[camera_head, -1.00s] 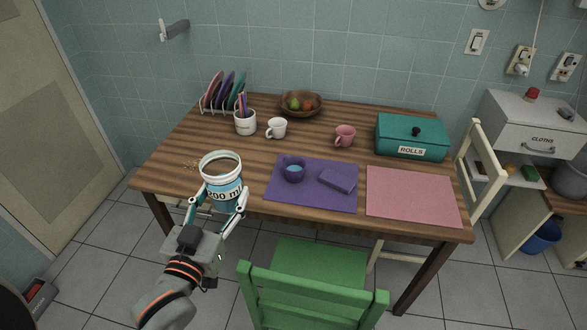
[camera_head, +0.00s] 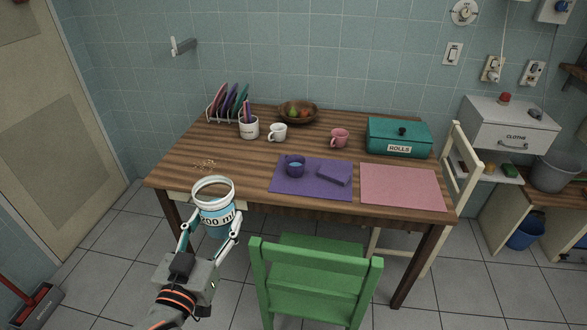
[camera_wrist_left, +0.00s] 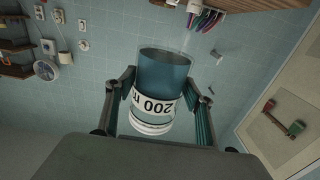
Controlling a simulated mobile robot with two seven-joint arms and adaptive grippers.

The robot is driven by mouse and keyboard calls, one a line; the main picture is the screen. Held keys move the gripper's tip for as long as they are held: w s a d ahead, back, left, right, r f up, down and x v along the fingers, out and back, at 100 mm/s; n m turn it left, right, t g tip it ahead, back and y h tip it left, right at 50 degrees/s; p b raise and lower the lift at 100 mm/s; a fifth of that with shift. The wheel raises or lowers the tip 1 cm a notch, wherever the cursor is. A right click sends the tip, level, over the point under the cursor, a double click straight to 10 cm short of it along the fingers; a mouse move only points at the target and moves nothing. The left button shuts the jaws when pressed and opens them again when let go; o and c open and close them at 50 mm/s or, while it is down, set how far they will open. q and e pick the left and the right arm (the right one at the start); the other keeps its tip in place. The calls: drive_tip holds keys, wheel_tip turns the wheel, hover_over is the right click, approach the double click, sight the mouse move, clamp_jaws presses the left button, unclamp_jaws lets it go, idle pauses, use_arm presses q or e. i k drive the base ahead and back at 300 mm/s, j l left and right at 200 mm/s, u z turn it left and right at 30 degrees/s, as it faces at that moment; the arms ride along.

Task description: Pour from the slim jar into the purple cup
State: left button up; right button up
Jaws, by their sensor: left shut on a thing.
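The slim jar (camera_head: 216,214) is clear with a white rim and a "200 ml" label. My left gripper (camera_head: 212,228) is shut on it, in front of the table's front left edge. The jar looks about upright, with its mouth up. In the left wrist view the jar (camera_wrist_left: 160,75) shows upside down, with blue contents towards its base, between the fingers (camera_wrist_left: 158,100). The purple cup (camera_head: 295,170) stands upright on the purple mat (camera_head: 315,190), right of and beyond the jar, with something light blue inside. My right gripper is not in view.
A purple block-like item (camera_head: 335,174) lies right of the cup. A white mug (camera_head: 278,133), pink mug (camera_head: 339,139), utensil pot (camera_head: 249,127) and teal box (camera_head: 398,137) stand behind. Crumbs (camera_head: 205,164) lie on the table's left. A green chair (camera_head: 315,275) stands in front.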

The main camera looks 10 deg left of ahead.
sight(295, 163)
drive_tip(key=k, duration=0.5)
drive_tip(key=k+z, duration=0.1)
drive_tip(key=z, duration=1.4)
drive_tip(key=j+z, duration=0.1)
drive_tip(key=j, duration=2.45)
